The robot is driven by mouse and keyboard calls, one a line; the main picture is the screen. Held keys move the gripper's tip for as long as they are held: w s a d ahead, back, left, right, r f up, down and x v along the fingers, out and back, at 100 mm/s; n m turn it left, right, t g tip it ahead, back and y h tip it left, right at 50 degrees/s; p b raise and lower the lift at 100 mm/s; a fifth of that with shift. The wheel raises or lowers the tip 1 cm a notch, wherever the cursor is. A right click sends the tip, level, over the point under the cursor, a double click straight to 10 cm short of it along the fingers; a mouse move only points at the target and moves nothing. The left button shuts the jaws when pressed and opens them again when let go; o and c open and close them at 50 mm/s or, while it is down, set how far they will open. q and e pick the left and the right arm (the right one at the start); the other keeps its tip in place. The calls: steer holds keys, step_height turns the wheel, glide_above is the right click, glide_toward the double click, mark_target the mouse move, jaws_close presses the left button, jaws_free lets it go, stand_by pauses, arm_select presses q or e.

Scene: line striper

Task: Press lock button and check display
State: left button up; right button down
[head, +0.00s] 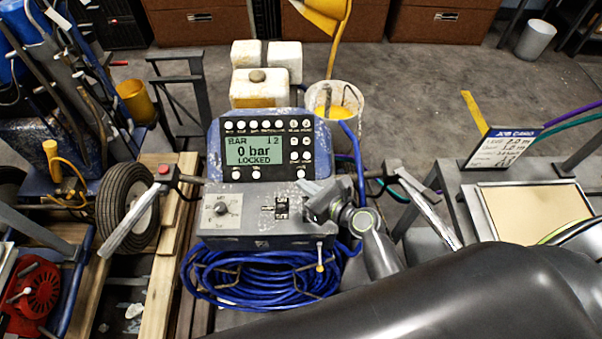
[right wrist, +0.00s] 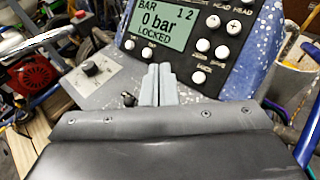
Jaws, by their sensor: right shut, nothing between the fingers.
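The line striper's display (head: 254,150) reads "BAR", "0 bar" and "LOCKED", with what looks like "12" at its top right. It also shows in the right wrist view (right wrist: 163,25). Several round white buttons (head: 256,173) surround the display on the black panel; their labels are too small to read for sure. My right gripper (head: 306,188) is shut and empty, over the grey console just below the panel's lower right. In the right wrist view its fingertips (right wrist: 159,68) are together below the display, apart from the buttons. My left gripper is not in view.
Handlebars (head: 132,222) stick out on both sides. A coiled blue hose (head: 255,275) hangs below. A bucket (head: 335,100) and white containers (head: 260,88) stand behind.

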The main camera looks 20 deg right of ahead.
mark_target(301, 174)
steer(key=shift+f, duration=0.1)
steer(key=w+f+b, duration=0.2)
steer(key=b, duration=0.1)
steer(key=w+d+f+b, duration=0.1)
steer(key=w+f+b, duration=0.1)
steer(key=f+b, duration=0.1)
steer(key=shift+w+d, duration=0.2)
steer(key=shift+w, duration=0.15)
steer(key=shift+w+d+f+b, duration=0.2)
steer(key=shift+w+f+b, duration=0.3)
steer(key=shift+w, duration=0.15)
steer(key=shift+w+f, duration=0.1)
steer(key=shift+f, duration=0.05)
stand_by(1.3)
steer(key=shift+w+f, duration=0.15)
